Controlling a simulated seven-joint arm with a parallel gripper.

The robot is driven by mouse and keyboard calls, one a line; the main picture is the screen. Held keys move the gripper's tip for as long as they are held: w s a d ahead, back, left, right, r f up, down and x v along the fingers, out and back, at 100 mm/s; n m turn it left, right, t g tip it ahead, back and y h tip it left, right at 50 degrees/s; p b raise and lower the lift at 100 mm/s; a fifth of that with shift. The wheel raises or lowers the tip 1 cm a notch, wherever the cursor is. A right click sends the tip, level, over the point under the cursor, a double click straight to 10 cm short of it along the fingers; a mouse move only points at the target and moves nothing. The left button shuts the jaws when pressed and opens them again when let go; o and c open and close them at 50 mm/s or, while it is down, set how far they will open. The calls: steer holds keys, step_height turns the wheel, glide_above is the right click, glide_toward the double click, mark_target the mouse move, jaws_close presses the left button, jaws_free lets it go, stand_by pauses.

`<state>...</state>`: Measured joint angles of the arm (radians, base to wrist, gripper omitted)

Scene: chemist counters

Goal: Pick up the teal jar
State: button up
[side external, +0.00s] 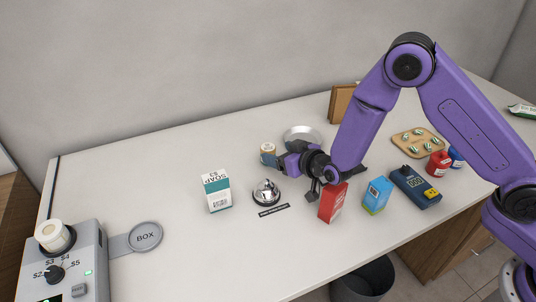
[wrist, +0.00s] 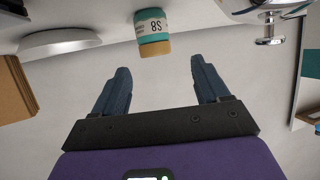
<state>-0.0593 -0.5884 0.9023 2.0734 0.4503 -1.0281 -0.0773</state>
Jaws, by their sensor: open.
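The teal jar (wrist: 153,28) has a tan lid and a white price label. In the wrist view it appears upside down, just beyond my fingertips and roughly centred between them. In the side view the jar (side external: 268,155) stands on the counter, left of my gripper (side external: 283,162). My gripper is low over the counter and turned toward the jar. In the wrist view its two dark blue fingers (wrist: 160,68) are spread wide, with only bare counter between them. No contact with the jar shows.
A metal bell (side external: 266,192) and a soap box (side external: 216,191) stand left of my gripper. A round metal dish (side external: 301,133) lies behind it. A red box (side external: 333,203), a blue box (side external: 376,195) and a card terminal (side external: 416,187) stand to the right.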

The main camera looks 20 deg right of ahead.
mark_target(270, 148)
steer(key=shift+d+x, duration=0.15)
steer(key=shift+x, duration=1.7)
steer(key=shift+d+x, duration=0.1)
steer(key=shift+x, duration=1.7)
steer(key=shift+w, duration=0.1)
steer(key=c, duration=1.1)
